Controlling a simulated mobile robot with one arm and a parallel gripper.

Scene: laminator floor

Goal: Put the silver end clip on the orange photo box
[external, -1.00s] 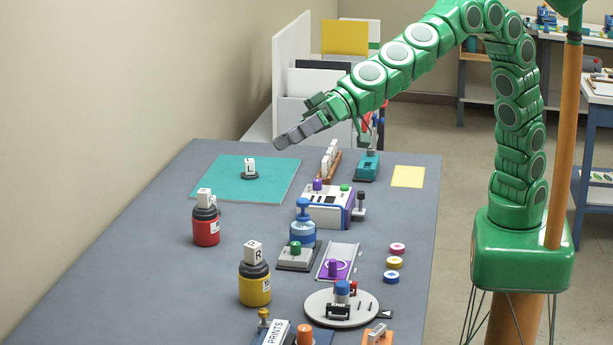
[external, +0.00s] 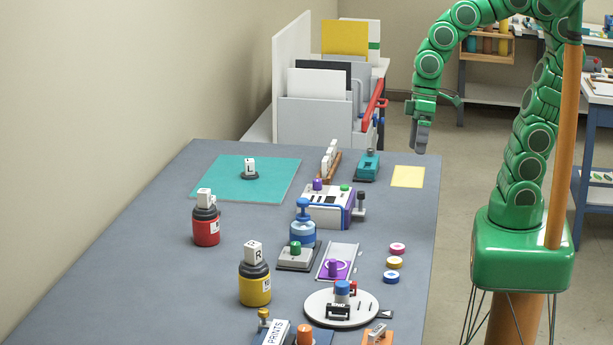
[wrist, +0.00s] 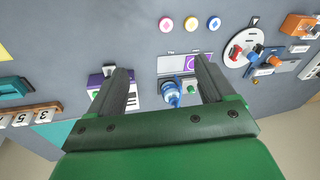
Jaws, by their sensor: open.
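An orange block (external: 377,338) with a small silver piece (external: 379,329) on top stands at the near right edge of the table. I cannot tell whether these are the photo box and the end clip. The orange block also shows at the upper right of the wrist view (wrist: 298,25). A box marked PRINTS (external: 275,334) lies to its left, cut off by the frame. My gripper (external: 419,148) points down near the table's far right corner, far from these things. In the wrist view its fingers (wrist: 162,72) are apart with nothing held.
A round white turntable (external: 318,312) stands just beyond the orange block. A yellow sheet (external: 408,176) lies at the far right. The left side is mostly clear.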

